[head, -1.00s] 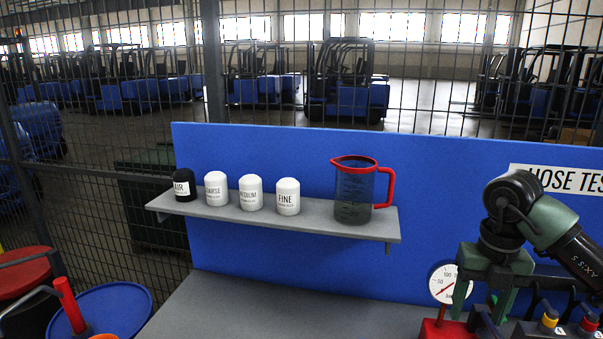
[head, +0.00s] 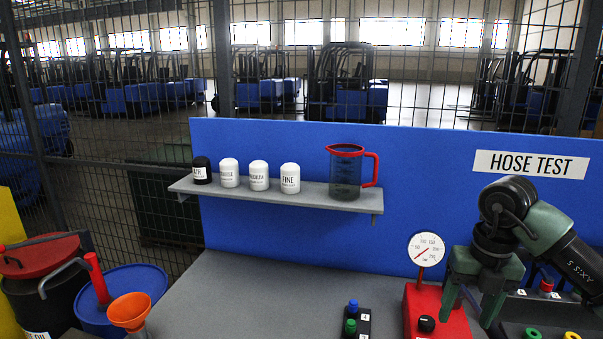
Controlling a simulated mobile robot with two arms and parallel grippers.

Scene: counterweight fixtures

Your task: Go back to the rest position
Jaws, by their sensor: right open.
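My right gripper (head: 467,312) is at the lower right of the head view, pointing down. Its two green fingers are apart, with nothing seen held between them. It is in front of the red box (head: 413,299) with the round dial gauge (head: 426,249). Whether the fingers touch the box cannot be told. My left gripper is out of view.
A grey shelf (head: 290,197) on the blue panel (head: 425,160) holds several small labelled canisters and a red-rimmed jug (head: 346,172). Drums and an orange funnel (head: 129,312) stand at the left. A black fixture (head: 545,312) is at the right.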

